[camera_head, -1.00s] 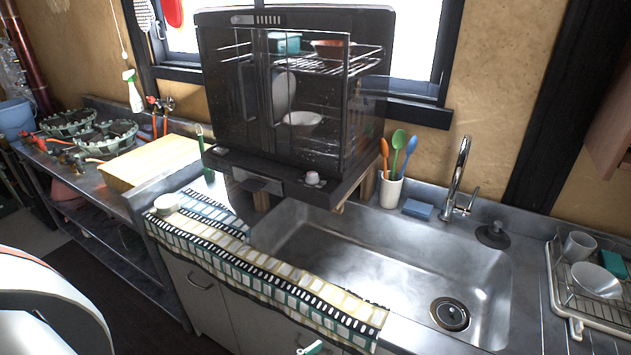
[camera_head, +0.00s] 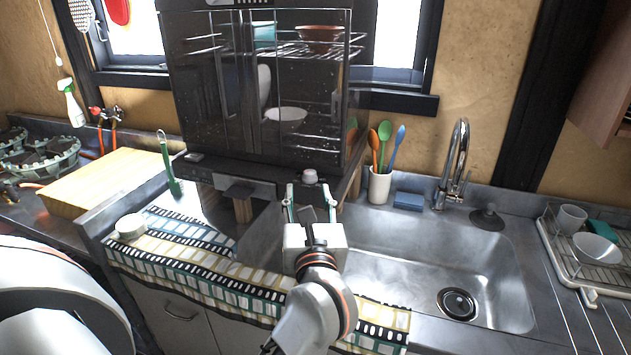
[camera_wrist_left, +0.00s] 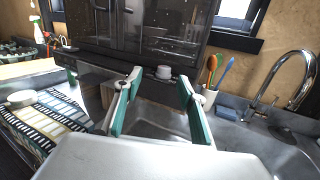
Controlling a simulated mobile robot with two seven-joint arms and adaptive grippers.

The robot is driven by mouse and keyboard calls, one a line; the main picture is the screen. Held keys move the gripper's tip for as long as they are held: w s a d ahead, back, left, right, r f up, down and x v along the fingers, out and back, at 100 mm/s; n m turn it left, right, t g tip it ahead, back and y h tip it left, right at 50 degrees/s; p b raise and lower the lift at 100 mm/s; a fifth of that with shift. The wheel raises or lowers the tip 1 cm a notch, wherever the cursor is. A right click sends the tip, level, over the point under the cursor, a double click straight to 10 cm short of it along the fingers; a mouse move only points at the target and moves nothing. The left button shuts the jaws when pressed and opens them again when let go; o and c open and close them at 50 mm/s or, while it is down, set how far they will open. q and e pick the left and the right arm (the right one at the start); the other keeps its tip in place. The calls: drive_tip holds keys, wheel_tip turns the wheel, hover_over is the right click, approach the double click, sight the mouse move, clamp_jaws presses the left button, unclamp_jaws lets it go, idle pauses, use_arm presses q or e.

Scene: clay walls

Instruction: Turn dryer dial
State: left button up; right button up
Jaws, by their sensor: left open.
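The dish dryer (camera_head: 262,90) is a dark, glass-fronted cabinet standing on wooden legs behind the sink. Its small pale dial (camera_head: 310,176) sits on the front lower edge, right of centre. The dial also shows in the left wrist view (camera_wrist_left: 164,72), between and beyond the fingertips. My left gripper (camera_head: 308,196) is open and empty, just in front of and slightly below the dial. In the left wrist view its teal-padded fingers (camera_wrist_left: 158,84) are spread apart, with a visible gap to the dial. My right gripper is not in view.
The steel sink (camera_head: 400,262) lies below and right of the dryer. A utensil cup (camera_head: 380,186), a blue sponge (camera_head: 408,200) and the faucet (camera_head: 455,165) stand behind it. A patterned mat (camera_head: 200,262) covers the counter left of the sink. A dish rack (camera_head: 590,262) is at right.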

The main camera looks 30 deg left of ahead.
sight(310, 177)
use_arm(q)
drive_tip(key=shift+n+h, duration=0.3)
drive_tip(key=x, duration=0.8)
drive_tip(key=shift+w+d+f+p, duration=0.2)
drive_tip(key=shift+d+f+p, duration=0.15)
drive_tip(key=shift+c, duration=0.3)
drive_tip(key=c, duration=1)
